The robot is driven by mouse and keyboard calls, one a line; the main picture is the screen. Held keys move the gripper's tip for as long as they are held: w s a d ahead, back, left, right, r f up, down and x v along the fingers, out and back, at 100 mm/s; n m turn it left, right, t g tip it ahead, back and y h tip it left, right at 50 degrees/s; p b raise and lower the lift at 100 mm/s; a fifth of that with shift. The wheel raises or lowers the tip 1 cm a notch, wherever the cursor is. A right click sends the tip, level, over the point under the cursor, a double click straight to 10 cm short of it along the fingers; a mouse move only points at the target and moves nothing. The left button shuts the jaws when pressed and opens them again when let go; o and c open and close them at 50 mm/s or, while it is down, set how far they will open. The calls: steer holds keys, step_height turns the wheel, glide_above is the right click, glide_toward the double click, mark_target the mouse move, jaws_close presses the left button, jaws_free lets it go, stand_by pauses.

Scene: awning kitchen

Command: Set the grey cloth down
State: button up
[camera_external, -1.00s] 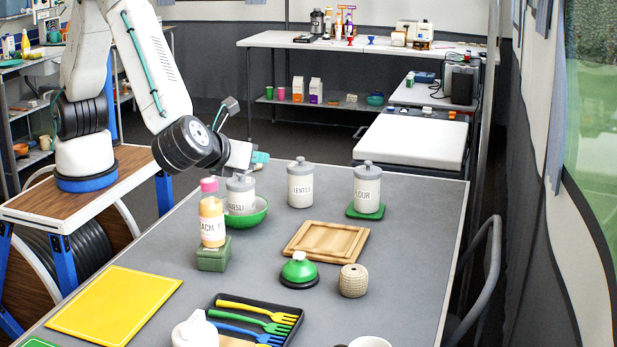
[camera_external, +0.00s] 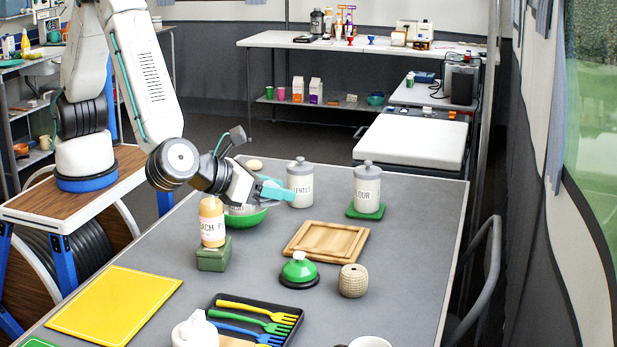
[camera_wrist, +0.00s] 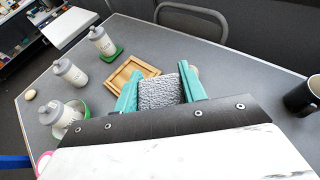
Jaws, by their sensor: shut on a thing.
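My gripper (camera_external: 276,191) is over the far part of the grey table (camera_external: 400,215), near the lentils canister. In the wrist view, its two teal fingers (camera_wrist: 160,84) are shut on a grey, rough-textured cloth (camera_wrist: 159,95), one finger on each side. The cloth appears held above the table, between the camera and the wooden board. I cannot make the cloth out in the external view.
The wooden board (camera_external: 326,241), lentils canister (camera_external: 301,187), flour canister (camera_external: 367,189) and green bowl (camera_external: 246,218) stand near my gripper. A bottle (camera_external: 212,222) on a green block is close below my wrist. The table's right side is mostly clear.

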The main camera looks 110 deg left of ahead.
step_height(320, 180, down, 15)
steer(key=shift+w+r, duration=0.1)
steer(key=shift+r, duration=0.1)
glide_above(346, 318)
steer(key=shift+w+f, duration=0.2)
steer(key=shift+f, duration=2.35)
steer(key=shift+f, duration=0.65)
steer(key=o, duration=0.9)
steer(key=shift+s+f, duration=0.15)
steer(key=shift+o, duration=0.2)
